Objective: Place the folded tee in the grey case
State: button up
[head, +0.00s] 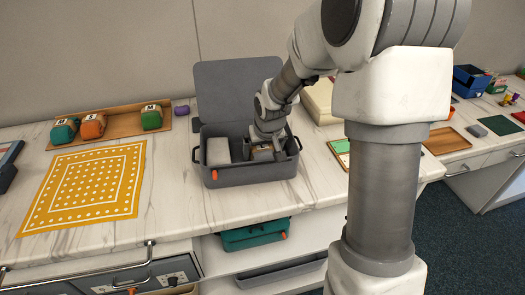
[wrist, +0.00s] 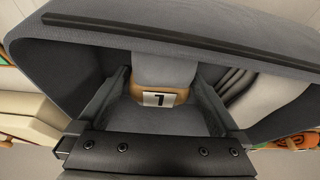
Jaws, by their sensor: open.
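The grey case (head: 250,176) stands on the counter with its lid (head: 238,92) raised; its inside wall also shows in the wrist view (wrist: 70,62). A small grey and tan bundle with a white size tag (wrist: 158,98), apparently the folded tee, lies inside the case at the right. My gripper (head: 263,152) reaches down into the case over it. In the wrist view, my open fingers (wrist: 158,78) stand either side of the bundle, with gaps visible beside it. Much of the bundle is hidden by my gripper in the head view.
A pale folded item (head: 218,151) fills the case's left side. A wooden tray (head: 118,131) holds teal, orange and green bundles. A yellow dotted cloth (head: 88,186) lies at left. A cream box (head: 319,101) and green-topped board (head: 340,147) are right of the case.

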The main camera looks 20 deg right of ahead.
jog(key=p+v, duration=0.3)
jog(key=v, duration=0.9)
jog(key=s+a+r+t, duration=0.1)
jog(key=s+r, duration=0.4)
jog(key=s, duration=0.7)
jog(key=s+a+r, duration=0.1)
jog(key=s+r, duration=0.4)
jog(key=s, duration=0.7)
notch_tip(320, 180, up, 7)
jog(key=w+p, duration=0.1)
jog(key=p, duration=0.6)
jog(key=shift+w+d+r+p, duration=0.25)
jog(key=shift+w+p, duration=0.05)
jog(key=shift+p, duration=0.1)
